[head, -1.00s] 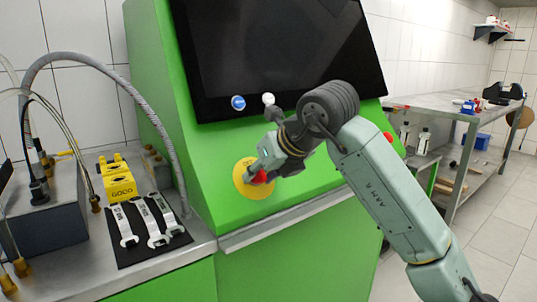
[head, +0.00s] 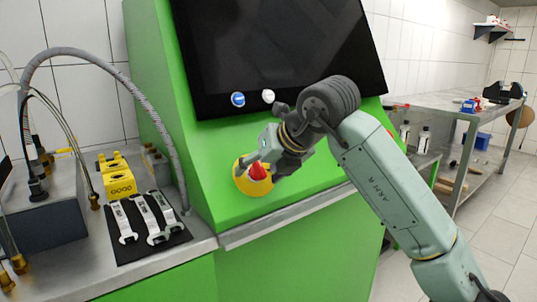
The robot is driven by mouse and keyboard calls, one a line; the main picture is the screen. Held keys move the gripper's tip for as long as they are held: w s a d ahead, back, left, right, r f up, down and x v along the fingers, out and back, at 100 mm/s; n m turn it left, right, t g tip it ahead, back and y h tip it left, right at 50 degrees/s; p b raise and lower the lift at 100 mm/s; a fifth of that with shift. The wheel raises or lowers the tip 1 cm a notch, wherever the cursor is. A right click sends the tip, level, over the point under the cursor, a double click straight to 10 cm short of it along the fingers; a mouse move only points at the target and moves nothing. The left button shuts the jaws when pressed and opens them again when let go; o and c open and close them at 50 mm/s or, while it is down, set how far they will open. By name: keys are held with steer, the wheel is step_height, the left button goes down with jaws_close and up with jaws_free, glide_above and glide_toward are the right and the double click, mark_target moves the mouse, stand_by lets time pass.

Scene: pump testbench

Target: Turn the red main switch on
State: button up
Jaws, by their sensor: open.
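The red main switch (head: 258,171) sits in the middle of a round yellow plate (head: 250,187) on the sloped green front of the testbench (head: 215,160). Its red knob is partly hidden by my gripper on the right. My gripper (head: 264,160) is open and close to the upper right of the knob, with the arm reaching in from the lower right. I cannot tell whether the fingers touch the knob or how far it is turned.
A blue button (head: 238,99) and a white button (head: 268,96) sit above the switch, below a dark screen (head: 280,50). At left, a metal bench holds wrenches (head: 150,218), a yellow block (head: 118,180) and a hose (head: 130,85). A metal table (head: 450,105) stands at right.

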mark_target(262, 168)
steer(key=shift+p+v, duration=0.9)
steer(key=shift+v, duration=2.1)
steer(key=shift+s, duration=0.1)
